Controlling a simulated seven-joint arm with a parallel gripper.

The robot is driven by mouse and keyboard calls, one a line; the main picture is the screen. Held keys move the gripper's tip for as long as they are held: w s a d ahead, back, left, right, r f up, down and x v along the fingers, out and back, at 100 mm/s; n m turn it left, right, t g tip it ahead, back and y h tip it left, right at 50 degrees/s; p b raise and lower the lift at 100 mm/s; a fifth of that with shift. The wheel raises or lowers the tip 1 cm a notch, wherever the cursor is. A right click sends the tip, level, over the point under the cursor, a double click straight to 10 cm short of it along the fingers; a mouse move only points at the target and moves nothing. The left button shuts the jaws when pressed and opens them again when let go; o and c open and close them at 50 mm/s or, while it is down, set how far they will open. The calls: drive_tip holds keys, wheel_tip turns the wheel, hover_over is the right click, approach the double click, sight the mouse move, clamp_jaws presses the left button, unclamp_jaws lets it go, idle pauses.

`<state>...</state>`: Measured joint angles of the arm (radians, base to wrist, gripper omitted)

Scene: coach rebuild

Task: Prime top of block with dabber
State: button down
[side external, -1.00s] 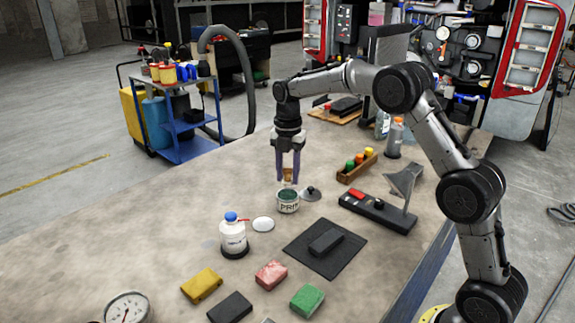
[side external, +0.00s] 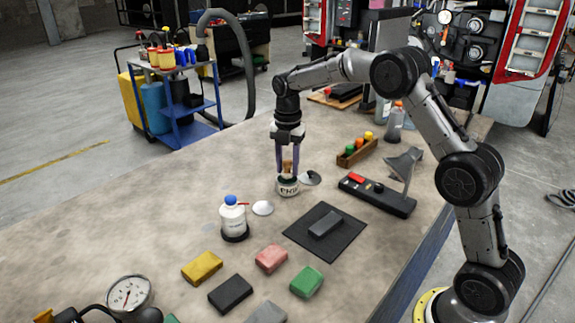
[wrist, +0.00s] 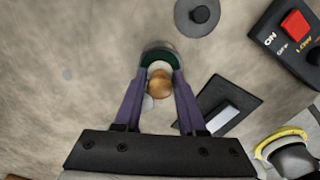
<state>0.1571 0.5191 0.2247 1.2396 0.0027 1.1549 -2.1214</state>
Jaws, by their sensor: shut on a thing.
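My gripper (side external: 287,171) points down over the open primer tin (side external: 288,188) and is shut on the dabber (side external: 287,166), which has a wooden handle. The dabber's lower end is at or inside the tin's mouth; its tip is hidden. In the wrist view the round handle top (wrist: 160,85) sits between the purple fingers, with the dark green primer in the tin (wrist: 158,57) behind it. The dark block (side external: 325,223) lies flat on a black mat (side external: 342,233), to the right of and nearer than the tin. It also shows in the wrist view (wrist: 224,120).
The tin's knobbed lid (side external: 312,179) lies just right of the tin. A white disc (side external: 263,208) and a blue-capped bottle (side external: 233,218) stand left. Coloured blocks (side external: 271,258) lie in front.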

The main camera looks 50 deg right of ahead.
sight(287, 161)
drive_tip(key=shift+f, duration=0.6)
idle(1.4)
drive_tip(key=shift+r, duration=3.6)
